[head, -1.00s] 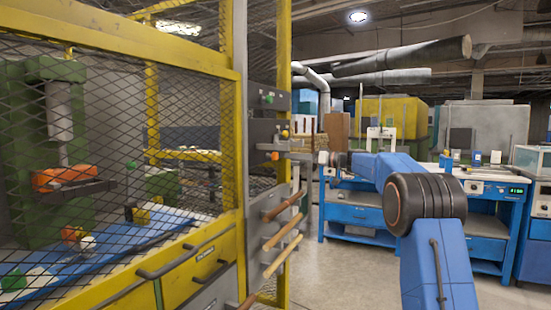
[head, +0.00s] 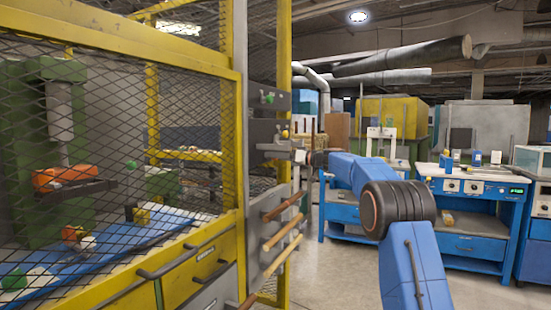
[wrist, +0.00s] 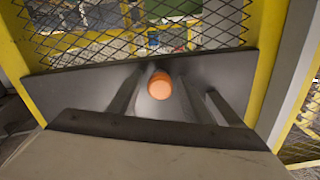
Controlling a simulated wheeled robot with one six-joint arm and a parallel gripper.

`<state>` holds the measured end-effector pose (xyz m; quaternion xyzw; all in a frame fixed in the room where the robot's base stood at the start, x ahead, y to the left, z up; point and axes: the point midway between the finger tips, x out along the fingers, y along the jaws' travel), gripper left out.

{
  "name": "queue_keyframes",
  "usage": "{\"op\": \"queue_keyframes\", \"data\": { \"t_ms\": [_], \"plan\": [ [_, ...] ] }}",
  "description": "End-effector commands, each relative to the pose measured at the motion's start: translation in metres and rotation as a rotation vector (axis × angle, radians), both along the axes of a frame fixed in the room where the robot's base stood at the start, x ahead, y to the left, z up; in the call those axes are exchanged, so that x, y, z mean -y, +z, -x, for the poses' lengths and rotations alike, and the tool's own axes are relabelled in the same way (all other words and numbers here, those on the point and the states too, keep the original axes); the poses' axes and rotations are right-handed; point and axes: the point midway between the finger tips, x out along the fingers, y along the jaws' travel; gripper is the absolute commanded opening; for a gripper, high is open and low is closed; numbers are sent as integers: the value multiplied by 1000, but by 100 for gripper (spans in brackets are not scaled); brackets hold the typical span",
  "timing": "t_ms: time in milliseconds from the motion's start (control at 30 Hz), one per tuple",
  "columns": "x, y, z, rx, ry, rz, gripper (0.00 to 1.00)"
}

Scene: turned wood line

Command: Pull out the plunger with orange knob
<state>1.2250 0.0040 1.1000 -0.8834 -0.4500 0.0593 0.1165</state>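The orange knob (wrist: 160,85) shows round and end-on in the wrist view, in front of a dark grey panel (wrist: 85,90). My gripper (wrist: 162,78) has one dark finger on each side of the knob and looks open. I cannot tell how narrow the gaps beside the knob are. In the head view my gripper (head: 291,156) is at the panel on the yellow cage post, and the knob is largely hidden there. The plunger's shaft is hidden behind its knob in the wrist view.
A green knob (head: 267,98) and a yellowish knob (head: 285,134) sit higher on the panels. Several wooden handles (head: 283,236) stick out below. Yellow mesh caging (head: 120,110) stands at left. Open floor (head: 355,275) lies between it and the blue benches (head: 470,245).

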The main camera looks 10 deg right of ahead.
Motion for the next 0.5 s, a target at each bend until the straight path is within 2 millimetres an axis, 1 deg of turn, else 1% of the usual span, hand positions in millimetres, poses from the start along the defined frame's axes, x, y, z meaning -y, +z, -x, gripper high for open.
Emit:
{"op": "queue_keyframes", "data": {
  "t_ms": [33,67,100,167,333,500],
  "plan": [
    [0,0,0,0,0,0,32],
    [0,0,0,0,0,0,24],
    [0,0,0,0,0,0,15],
    [0,0,0,0,0,0,0],
    [3,0,2,0,0,0,0],
    [22,1,15,1,-2,1,0]
  ]
}}
